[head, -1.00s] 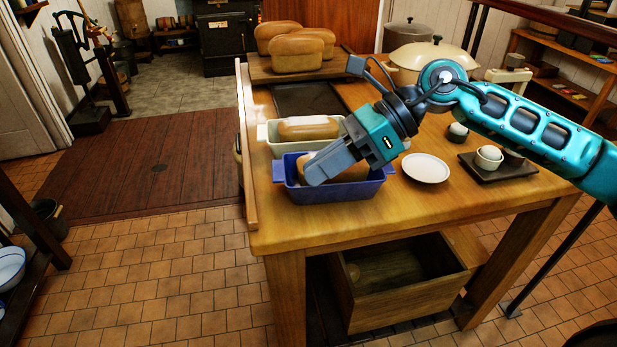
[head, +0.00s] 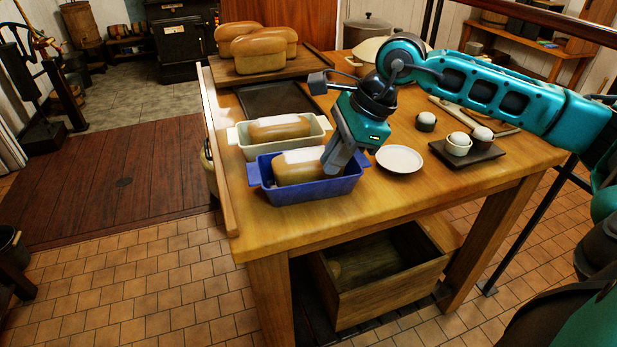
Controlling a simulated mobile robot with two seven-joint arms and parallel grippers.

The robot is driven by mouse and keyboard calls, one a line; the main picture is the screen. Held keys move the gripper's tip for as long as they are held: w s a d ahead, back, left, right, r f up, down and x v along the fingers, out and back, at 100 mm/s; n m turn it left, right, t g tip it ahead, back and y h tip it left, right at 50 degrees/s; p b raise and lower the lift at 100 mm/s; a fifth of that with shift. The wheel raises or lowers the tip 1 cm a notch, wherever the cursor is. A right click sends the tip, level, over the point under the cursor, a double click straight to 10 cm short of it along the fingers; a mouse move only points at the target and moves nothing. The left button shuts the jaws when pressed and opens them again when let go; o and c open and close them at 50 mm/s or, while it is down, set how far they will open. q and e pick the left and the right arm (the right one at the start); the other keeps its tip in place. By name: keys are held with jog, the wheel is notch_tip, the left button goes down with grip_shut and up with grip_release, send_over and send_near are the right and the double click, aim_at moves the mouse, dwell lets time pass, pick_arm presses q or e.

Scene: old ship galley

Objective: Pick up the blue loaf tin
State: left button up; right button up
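The blue loaf tin (head: 312,191) stands upright on the wooden table near its left front part, with a brown loaf (head: 293,172) with a white top patch inside. My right gripper (head: 342,168) points down at the tin's right end, its fingertips overlapping the loaf's right end and the tin's right rim in the head view. I cannot tell whether it touches the tin. My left gripper is not in view.
A cream loaf tin (head: 249,150) with a loaf stands just behind. A white plate (head: 399,159) lies close to the right, with a dark tray (head: 479,153) of small cups beyond. A board (head: 236,78) with loaves is at the back. The table's front strip is clear.

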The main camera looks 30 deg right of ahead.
aim_at(314, 182)
jog(key=x, duration=0.2)
jog(key=a+x, duration=0.1)
jog(key=x, duration=0.1)
jog(key=shift+r, duration=0.2)
jog(key=shift+w+f, duration=0.15)
jog(key=shift+f, duration=0.2)
jog(key=shift+f+b, duration=0.25)
jog(key=shift+b, duration=0.05)
grip_shut()
dwell(1.4)
dwell(0.4)
